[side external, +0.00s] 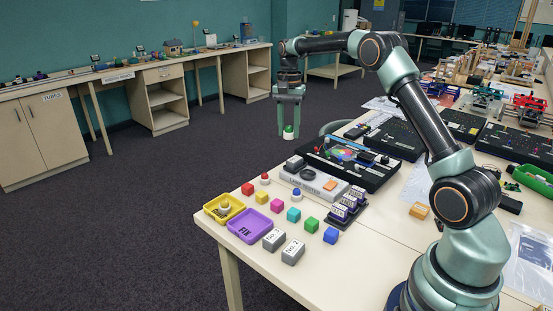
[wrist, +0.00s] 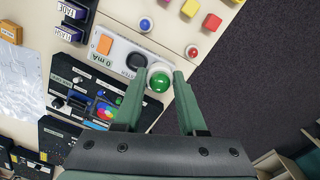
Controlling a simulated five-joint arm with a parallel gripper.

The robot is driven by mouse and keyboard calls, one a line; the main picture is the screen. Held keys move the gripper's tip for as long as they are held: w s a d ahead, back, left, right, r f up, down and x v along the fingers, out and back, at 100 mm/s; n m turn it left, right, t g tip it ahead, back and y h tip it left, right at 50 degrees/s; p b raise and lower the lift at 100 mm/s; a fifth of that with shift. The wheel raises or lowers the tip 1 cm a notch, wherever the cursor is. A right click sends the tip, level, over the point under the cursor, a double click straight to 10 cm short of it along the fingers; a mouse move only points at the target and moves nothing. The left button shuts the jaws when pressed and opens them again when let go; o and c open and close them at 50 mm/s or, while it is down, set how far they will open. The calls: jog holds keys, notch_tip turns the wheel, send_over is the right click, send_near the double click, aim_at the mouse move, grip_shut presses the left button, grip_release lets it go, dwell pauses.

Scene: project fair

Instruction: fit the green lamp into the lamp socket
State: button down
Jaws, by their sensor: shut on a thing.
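The green lamp (side external: 288,131), a green dome on a white base, is between the fingertips of my gripper (side external: 289,132). In the side view it hangs high, near the far table edge. The wrist view shows the green lamp (wrist: 158,82) between both fingers of my gripper (wrist: 160,84), dome toward the camera. I cannot clearly pick out the lamp socket. A dark round part (wrist: 137,60) on the grey meter box is partly hidden by the lamp in the wrist view; I cannot tell if it is the socket.
The grey meter box (side external: 314,181) stands before a black board (side external: 350,163) with a coloured disc. A red lamp (side external: 265,179) and a blue lamp (side external: 297,193) stand nearby. Coloured cubes, a yellow tray (side external: 211,211) and a purple tray (side external: 249,225) occupy the near end.

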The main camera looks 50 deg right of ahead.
jog(key=s+d+f+m, duration=0.3)
jog(key=s+d+f, duration=0.1)
jog(key=d+f, duration=0.2)
send_over(307, 176)
jog(key=shift+s+f, duration=0.1)
jog(key=shift+f, duration=3.1)
jog(key=shift+f, duration=0.7)
jog(key=shift+c, duration=1.1)
grip_release()
jog(key=shift+r, duration=0.5)
notch_tip(307, 176, up, 6)
